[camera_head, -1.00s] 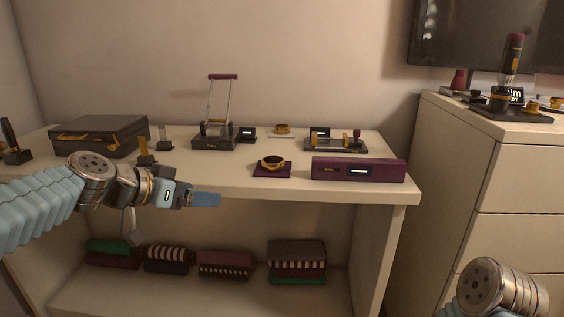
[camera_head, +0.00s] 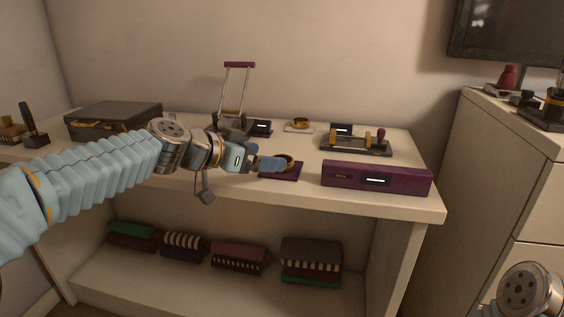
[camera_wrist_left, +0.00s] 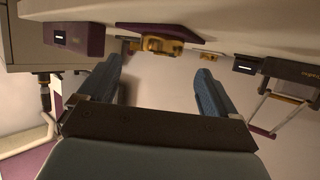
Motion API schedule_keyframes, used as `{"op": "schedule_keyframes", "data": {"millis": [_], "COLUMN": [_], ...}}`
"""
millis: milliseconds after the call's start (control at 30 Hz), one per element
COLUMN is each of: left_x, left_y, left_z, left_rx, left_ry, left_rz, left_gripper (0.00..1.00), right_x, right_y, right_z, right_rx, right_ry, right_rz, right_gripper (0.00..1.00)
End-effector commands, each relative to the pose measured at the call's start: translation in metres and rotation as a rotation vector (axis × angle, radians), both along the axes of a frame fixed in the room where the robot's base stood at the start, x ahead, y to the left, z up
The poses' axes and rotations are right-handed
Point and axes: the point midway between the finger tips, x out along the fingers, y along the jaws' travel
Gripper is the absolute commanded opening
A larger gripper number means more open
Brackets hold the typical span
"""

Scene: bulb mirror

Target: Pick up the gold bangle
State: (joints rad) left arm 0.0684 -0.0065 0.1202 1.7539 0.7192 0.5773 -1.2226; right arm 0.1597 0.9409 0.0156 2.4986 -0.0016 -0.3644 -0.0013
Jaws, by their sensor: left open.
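A gold ring-shaped piece (camera_head: 289,160) sits on a small purple mat (camera_head: 280,177) near the shelf top's front edge. A second gold ring-shaped piece (camera_head: 300,121) sits on a pale pad farther back. I cannot tell for sure which is the bangle. My left gripper (camera_head: 268,164) is beside the front piece, partly covering it. In the left wrist view, which looks upside down, my left gripper (camera_wrist_left: 157,82) is open and empty, with the front gold piece (camera_wrist_left: 162,46) beyond its fingertips. Only a link of my right arm shows at the lower right.
A long purple box (camera_head: 350,177) lies right of the mat. A dark stand with gold posts (camera_head: 355,147) is behind it. A purple-handled frame stand (camera_head: 238,92) and dark case (camera_head: 113,117) are to the left. Folded cloths (camera_head: 238,258) fill the lower shelf.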

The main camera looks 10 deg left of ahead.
Motion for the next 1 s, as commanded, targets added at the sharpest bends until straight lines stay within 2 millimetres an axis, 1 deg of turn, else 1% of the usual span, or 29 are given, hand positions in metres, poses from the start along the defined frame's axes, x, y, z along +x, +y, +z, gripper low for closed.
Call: {"op": "schedule_keyframes", "data": {"millis": [200,300,400,567,600,667,900,967,1000], "left_x": [0.023,0.032,0.035,0.035,0.035,0.035,0.035,0.035,0.035], "left_y": [-0.018,-0.025,-0.027,-0.027,-0.027,-0.027,-0.027,-0.027,-0.027], "left_z": [-0.017,-0.021,-0.023,-0.024,-0.024,-0.024,-0.024,-0.024,-0.024], "left_rx": [-0.001,0.0,0.001,0.0,0.0,0.001,0.001,0.001,0.001], "left_ry": [0.005,0.003,0.001,0.0,0.0,0.001,0.001,0.001,0.001], "left_rz": [-0.002,-0.002,0.0,0.0,0.0,0.0,0.0,0.0,0.0], "left_gripper": [0.92,0.92,0.92,0.92,0.89,0.8,0.43,0.34,0.32], "right_x": [-0.001,-0.001,-0.001,-0.001,-0.001,-0.001,-0.001,-0.001,-0.001], "right_y": [0.003,0.004,0.004,0.004,0.004,0.004,0.004,0.004,0.003], "right_z": [0.009,0.011,0.011,0.011,0.011,0.011,0.011,0.011,0.011], "right_rx": [0.004,0.005,0.005,0.005,0.005,0.005,0.005,0.005,0.005], "right_ry": [0.002,0.002,0.002,0.002,0.002,0.002,0.002,0.002,0.002], "right_rz": [0.004,0.006,0.006,0.006,0.006,0.006,0.006,0.006,0.006], "right_gripper": [0.43,0.43,0.43,0.43,0.43,0.43,0.43,0.43,0.43]}}
